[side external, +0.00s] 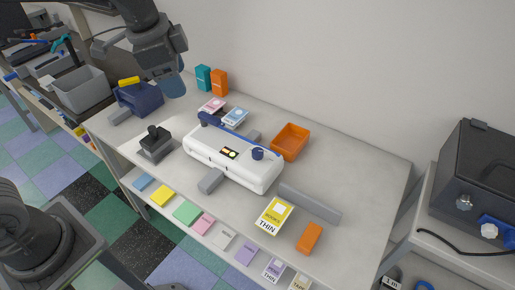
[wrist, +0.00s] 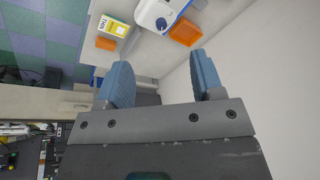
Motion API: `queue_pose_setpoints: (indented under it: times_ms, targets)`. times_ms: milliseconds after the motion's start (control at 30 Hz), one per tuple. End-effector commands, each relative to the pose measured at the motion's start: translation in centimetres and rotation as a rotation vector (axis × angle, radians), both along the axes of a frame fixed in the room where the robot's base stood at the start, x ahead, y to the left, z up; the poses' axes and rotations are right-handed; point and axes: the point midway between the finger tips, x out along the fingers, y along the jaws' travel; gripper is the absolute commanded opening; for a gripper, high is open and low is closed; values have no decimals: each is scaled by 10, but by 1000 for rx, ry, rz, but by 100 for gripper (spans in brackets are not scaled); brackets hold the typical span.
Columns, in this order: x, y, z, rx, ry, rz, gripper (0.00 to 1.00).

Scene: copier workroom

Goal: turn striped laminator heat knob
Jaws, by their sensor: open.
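The white laminator (side external: 215,165) lies on the worktable with a blue line along its back edge and a small yellow and black panel. A dark blue round knob (side external: 257,153) stands on its top near the right end; stripes cannot be made out at this size. In the wrist view the laminator's end (wrist: 150,10) and the knob (wrist: 161,23) show at the top, beyond my fingers. My gripper (side external: 173,86) is raised above the table's back left, up and left of the laminator and well apart from it. In the wrist view its two blue fingers (wrist: 160,68) are spread, with nothing between them.
An orange bin (side external: 290,142) stands just behind the laminator's right end. A black stamp-like device (side external: 155,143) stands left of it, and a grey bar (side external: 310,203) and yellow pack (side external: 274,216) lie to its right. The table's right end is mostly clear.

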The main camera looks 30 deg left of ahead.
Motion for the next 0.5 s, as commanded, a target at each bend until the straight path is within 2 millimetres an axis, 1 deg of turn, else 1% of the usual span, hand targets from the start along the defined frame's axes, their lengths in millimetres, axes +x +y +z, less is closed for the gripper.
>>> queue_pose_setpoints:
  times_ms: [33,100,167,200,300,400,500]
  targets:
    - [19,-9,-9,20,30,-83,61]
    - [43,-21,-20,48,64,-204,61]
    - [62,-31,-33,68,92,-307,61]
    - [74,-39,-42,82,111,-376,61]
    - [101,-57,-68,107,153,-543,61]
    - [120,-72,-93,125,187,-682,61]
    - [132,-83,-113,136,211,-783,61]
